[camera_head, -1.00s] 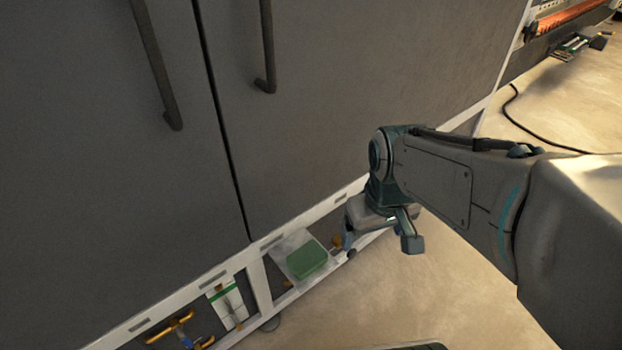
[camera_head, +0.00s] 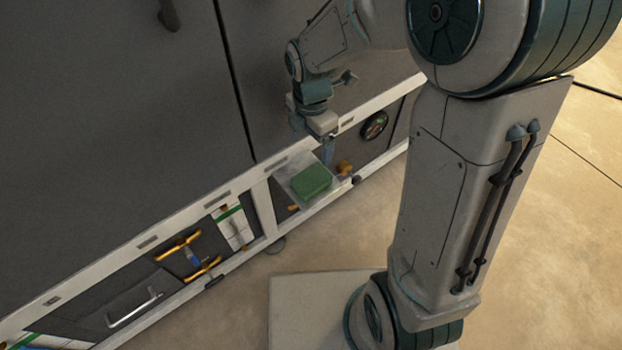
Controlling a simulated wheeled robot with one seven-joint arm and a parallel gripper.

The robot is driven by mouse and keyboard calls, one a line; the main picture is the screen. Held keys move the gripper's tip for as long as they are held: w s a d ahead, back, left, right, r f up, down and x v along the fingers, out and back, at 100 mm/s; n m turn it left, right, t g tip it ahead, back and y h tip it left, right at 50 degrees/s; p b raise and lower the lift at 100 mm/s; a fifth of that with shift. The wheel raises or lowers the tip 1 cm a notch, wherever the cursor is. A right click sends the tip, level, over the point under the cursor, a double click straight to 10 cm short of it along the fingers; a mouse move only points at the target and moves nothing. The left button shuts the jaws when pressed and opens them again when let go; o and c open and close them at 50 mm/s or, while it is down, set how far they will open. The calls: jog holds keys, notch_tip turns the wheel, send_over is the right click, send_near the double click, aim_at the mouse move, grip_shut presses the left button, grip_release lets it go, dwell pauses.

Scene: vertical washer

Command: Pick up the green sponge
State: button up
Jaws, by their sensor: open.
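The green sponge (camera_head: 311,182) is a flat green block lying on a pale sheet or tray (camera_head: 286,172) in the open lower frame below the grey cabinet doors. My gripper (camera_head: 314,143) is open and empty, pointing down over the frame's upper rail, just above and slightly right of the sponge in the picture. One finger shows beside the sponge's upper right side. The other finger is partly hidden by the rail and wrist. I cannot tell whether a finger touches the sponge.
The white rail (camera_head: 190,213) runs along the frame's top edge. An orange knob (camera_head: 344,167) and a round dark part (camera_head: 374,125) sit right of the sponge. Orange-handled tools (camera_head: 190,255) and a white-green box (camera_head: 233,228) lie to the left.

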aim_at(312, 178)
notch_tip(312, 178, down, 13)
jog(key=b, duration=0.4)
jog(key=shift+s+f, duration=0.1)
jog(key=shift+s, duration=0.05)
jog(key=c, duration=1.1)
